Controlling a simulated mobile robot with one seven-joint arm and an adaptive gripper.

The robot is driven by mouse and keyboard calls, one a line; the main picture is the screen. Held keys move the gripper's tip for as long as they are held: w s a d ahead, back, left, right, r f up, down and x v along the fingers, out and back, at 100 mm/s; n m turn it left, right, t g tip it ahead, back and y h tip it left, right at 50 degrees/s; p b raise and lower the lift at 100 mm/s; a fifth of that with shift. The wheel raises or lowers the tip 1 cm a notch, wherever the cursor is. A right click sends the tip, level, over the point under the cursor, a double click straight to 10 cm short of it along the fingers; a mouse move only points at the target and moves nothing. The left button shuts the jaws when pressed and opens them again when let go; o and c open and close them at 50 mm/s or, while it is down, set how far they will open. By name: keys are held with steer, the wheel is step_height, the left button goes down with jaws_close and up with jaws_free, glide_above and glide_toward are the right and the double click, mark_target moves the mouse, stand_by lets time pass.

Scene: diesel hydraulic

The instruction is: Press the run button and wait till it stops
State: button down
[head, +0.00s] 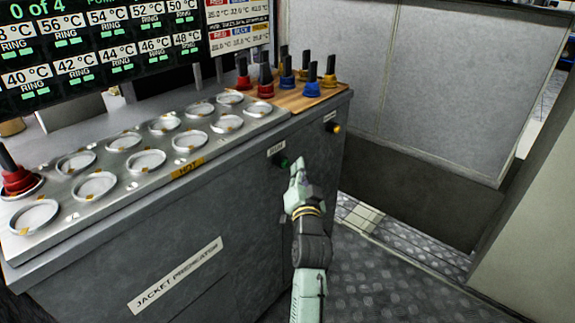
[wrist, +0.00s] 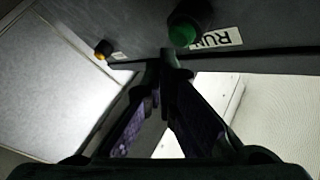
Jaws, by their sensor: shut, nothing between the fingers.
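The green run button (head: 283,162) sits on the front face of the grey cabinet, below a small white label. In the wrist view the green button (wrist: 183,33) shows large, next to a label reading RUN (wrist: 217,39). My gripper (head: 298,165) is shut and empty. Its tip is close to the button, just to the right of it in the head view. In the wrist view the fingertips (wrist: 166,62) lie just below the button with a small gap in the picture. I cannot tell whether they touch the cabinet face.
An orange button (head: 334,128) is farther right on the cabinet (head: 235,215). On top are a metal plate (head: 60,205) with several ring holders, a wooden board (head: 318,100) with colored plugs, and a display (head: 100,45). A grey panel (head: 450,80) stands at the right.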

steer(key=shift+w+a, duration=0.1)
steer(key=shift+a, duration=0.05)
steer(key=shift+w+a, duration=0.15)
steer(key=shift+a, duration=0.05)
steer(key=shift+w+a+p, duration=0.35)
steer(key=shift+a+p, duration=0.1)
stand_by(0.8)
stand_by(0.3)
steer(key=shift+s+d+b, duration=0.35)
steer(key=shift+s+d, duration=0.25)
steer(key=shift+d, duration=0.2)
steer(key=shift+s+d+b, duration=0.45)
steer(key=shift+s+d, duration=0.3)
steer(key=shift+d, duration=0.25)
steer(key=shift+s+d+b, duration=0.45)
steer(key=shift+s+d, duration=0.3)
steer(key=shift+d, duration=0.25)
stand_by(1.0)
